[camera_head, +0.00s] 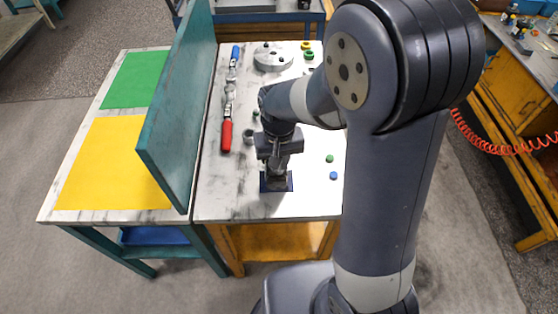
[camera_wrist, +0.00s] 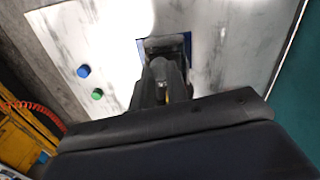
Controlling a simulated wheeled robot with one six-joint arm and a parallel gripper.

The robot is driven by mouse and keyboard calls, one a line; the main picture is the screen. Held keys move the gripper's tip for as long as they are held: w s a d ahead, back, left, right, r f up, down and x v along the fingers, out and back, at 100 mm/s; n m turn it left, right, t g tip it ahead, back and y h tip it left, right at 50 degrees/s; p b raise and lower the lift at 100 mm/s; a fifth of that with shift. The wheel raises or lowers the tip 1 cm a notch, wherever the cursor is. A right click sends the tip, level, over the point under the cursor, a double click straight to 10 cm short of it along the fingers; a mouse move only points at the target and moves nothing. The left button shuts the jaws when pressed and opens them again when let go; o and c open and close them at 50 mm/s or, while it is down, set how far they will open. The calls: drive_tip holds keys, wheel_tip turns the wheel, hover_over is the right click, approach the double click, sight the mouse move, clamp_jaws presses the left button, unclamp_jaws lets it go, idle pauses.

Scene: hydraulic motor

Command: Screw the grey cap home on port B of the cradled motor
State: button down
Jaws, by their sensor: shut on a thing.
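My gripper (camera_head: 278,168) points down over a dark blue pad (camera_head: 289,186) near the front of the white table. In the wrist view its fingers (camera_wrist: 162,78) are shut around a small grey rounded piece, apparently the grey cap, mostly hidden between them. A dark grey block, apparently the cradled motor (camera_wrist: 166,42), sits on the blue pad (camera_wrist: 140,48) right at the fingertips. The gripper covers most of the motor in both views. Port B and its thread are hidden, so I cannot tell how the cap sits on it.
A red-handled tool (camera_head: 227,136) and a grey ring-like part (camera_head: 249,137) lie left of the gripper. A green cap (camera_head: 329,158) and a blue cap (camera_head: 333,175) lie to the right. A round grey flange (camera_head: 272,58) is at the back. A teal partition (camera_head: 178,110) stands along the left edge.

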drive_tip(key=m, duration=0.3)
drive_tip(key=shift+f+m, duration=0.1)
drive_tip(key=shift+m, duration=0.2)
drive_tip(key=c, duration=1.5)
unclamp_jaws()
drive_tip(key=n, duration=1)
